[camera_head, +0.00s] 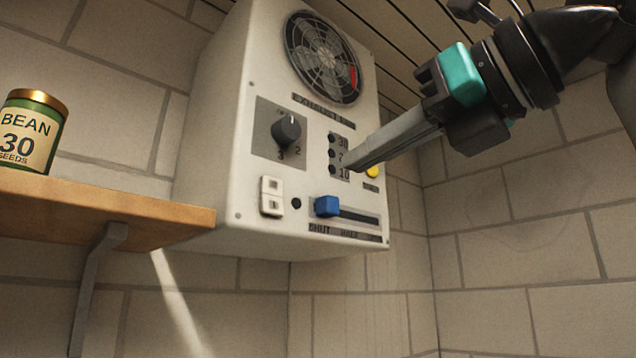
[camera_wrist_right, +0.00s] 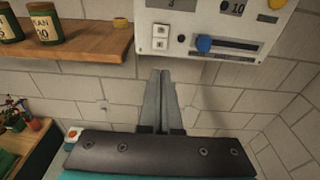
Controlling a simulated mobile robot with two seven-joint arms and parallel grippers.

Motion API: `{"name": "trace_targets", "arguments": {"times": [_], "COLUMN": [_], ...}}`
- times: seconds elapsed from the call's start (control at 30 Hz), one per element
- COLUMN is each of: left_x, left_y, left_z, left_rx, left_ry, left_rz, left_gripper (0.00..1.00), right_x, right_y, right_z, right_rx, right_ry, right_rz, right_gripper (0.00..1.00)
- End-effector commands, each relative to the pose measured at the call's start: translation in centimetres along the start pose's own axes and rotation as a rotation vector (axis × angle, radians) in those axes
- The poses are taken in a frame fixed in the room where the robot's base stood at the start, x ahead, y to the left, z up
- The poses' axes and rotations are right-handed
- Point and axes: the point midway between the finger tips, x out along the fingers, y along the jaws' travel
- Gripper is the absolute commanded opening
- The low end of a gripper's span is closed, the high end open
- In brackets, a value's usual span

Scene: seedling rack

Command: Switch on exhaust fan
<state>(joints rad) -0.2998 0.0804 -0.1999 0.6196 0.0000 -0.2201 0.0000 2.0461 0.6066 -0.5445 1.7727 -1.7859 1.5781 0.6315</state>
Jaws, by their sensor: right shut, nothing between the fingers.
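The exhaust fan unit (camera_head: 230,190) is a white box on the tiled wall, with a round fan grille (camera_head: 325,58) at its top. Its front has a dark dial (camera_head: 287,131), a white rocker switch (camera_head: 271,196), a blue slider (camera_head: 327,206) in a slot and a yellow button (camera_head: 372,171). The rocker also shows in the right wrist view (camera_wrist_right: 160,37). My right gripper (camera_head: 352,166) is shut and empty, its tips in front of the panel near the numbered holes; contact cannot be told. In the right wrist view its fingers lie below the panel. My left gripper is not in view.
A wooden shelf (camera_head: 110,212) on a bracket juts out at the left, close to the unit's lower left side. A green bean seed tin (camera_head: 30,132) stands on it. The wrist view shows another tin (camera_wrist_right: 9,24) and a plant on a lower surface. Space below the unit is clear.

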Motion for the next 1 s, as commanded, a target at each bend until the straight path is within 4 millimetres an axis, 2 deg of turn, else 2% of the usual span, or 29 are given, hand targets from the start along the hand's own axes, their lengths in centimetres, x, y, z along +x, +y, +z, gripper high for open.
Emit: {"name": "trace_targets", "arguments": {"times": [0.17,0.4,0.6,0.8,1.0], "left_x": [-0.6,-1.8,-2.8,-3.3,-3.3], "left_y": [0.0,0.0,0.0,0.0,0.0], "left_z": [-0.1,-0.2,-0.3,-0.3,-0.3], "left_rx": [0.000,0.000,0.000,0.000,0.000], "left_ry": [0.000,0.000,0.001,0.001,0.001], "left_rz": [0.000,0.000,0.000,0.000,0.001], "left_gripper": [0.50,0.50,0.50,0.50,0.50], "right_x": [2.8,8.0,11.5,13.3,13.6], "right_y": [0.1,0.1,0.1,0.1,0.1], "right_z": [0.0,0.1,0.1,0.0,-0.1], "right_rx": [0.001,0.001,0.001,-0.001,-0.001], "right_ry": [0.006,0.007,0.004,0.002,0.001], "right_rz": [0.004,0.004,0.003,0.003,0.003], "right_gripper": [0.00,0.00,0.00,0.00,0.00]}}
